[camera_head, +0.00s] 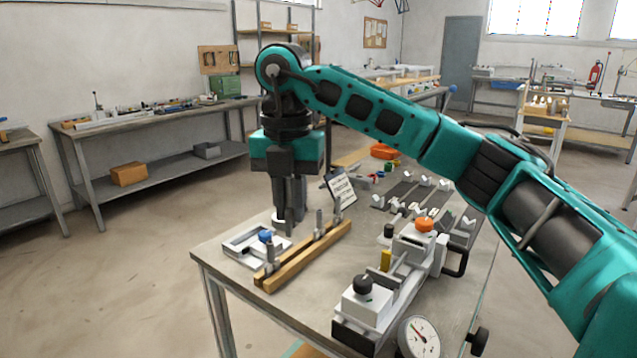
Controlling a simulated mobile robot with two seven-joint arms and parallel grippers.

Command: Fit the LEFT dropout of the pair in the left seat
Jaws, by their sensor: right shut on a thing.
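My right gripper (289,212) points straight down at the left part of the table, above the near end of the wooden rack. It is shut on a small grey metal piece, which looks like a dropout; the fingers hide most of it. Other upright grey metal pieces (319,223) stand in the wooden rack (308,262). The jig (397,270) stands to the right of the rack, with a black knob (362,285) and an orange knob (424,225). I cannot make out which part of it is the left seat. My left gripper is not in view.
A light frame-shaped fixture with a blue knob (265,236) lies left of the rack. A dial gauge (419,336) is at the table's front edge. V-blocks and small coloured parts fill the table's back. The table's front left corner (225,275) is bare.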

